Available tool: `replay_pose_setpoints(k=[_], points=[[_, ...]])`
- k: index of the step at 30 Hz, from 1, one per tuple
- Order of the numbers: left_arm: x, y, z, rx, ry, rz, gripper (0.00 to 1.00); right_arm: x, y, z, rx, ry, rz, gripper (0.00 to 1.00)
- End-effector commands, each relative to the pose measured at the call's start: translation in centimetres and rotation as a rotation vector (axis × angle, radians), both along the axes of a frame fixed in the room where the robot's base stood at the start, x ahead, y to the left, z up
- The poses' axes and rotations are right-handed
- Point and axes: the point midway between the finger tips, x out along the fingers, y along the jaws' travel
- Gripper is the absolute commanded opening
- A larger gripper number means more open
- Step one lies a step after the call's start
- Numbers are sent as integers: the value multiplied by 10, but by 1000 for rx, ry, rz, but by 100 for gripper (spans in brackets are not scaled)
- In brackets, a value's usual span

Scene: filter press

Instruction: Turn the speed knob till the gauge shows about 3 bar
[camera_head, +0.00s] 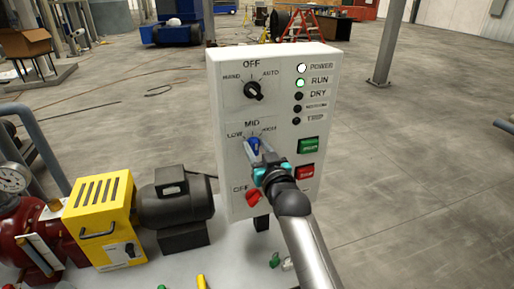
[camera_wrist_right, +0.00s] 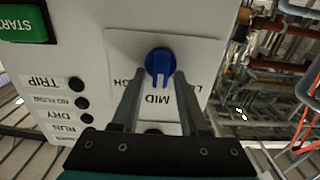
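The blue speed knob (camera_head: 254,145) is on the front of a white control box, under a scale marked LOW, MID and HIGH. In the right wrist view the knob (camera_wrist_right: 159,62) appears upside down, its grip bar toward the MID label. My right gripper (camera_head: 262,156) is at the knob. In the wrist view its two fingers (camera_wrist_right: 158,75) stand apart on either side of the knob, with a small gap on the left; contact on the right is unclear. The round pressure gauge (camera_head: 14,177) is at the far left; its reading is too small to tell. My left gripper is not in view.
The control box (camera_head: 225,125) also has a black OFF/HAND/AUTO selector (camera_head: 252,90), a lit green RUN lamp (camera_head: 299,83), a green button (camera_head: 308,145), a red button (camera_head: 305,171) and a red knob (camera_head: 253,196). A yellow unit (camera_head: 100,210) and dark motor (camera_head: 174,205) stand left.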

Motion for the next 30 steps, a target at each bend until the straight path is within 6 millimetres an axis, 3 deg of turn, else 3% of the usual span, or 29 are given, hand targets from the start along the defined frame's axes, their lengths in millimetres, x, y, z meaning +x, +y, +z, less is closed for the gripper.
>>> replay_pose_setpoints(k=[1,10,30], points=[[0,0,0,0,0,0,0,0,0,0,0,0,0,32],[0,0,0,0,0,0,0,0,0,0,0,1,0,0],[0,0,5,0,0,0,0,0,-1,1,74,26,0,0]])
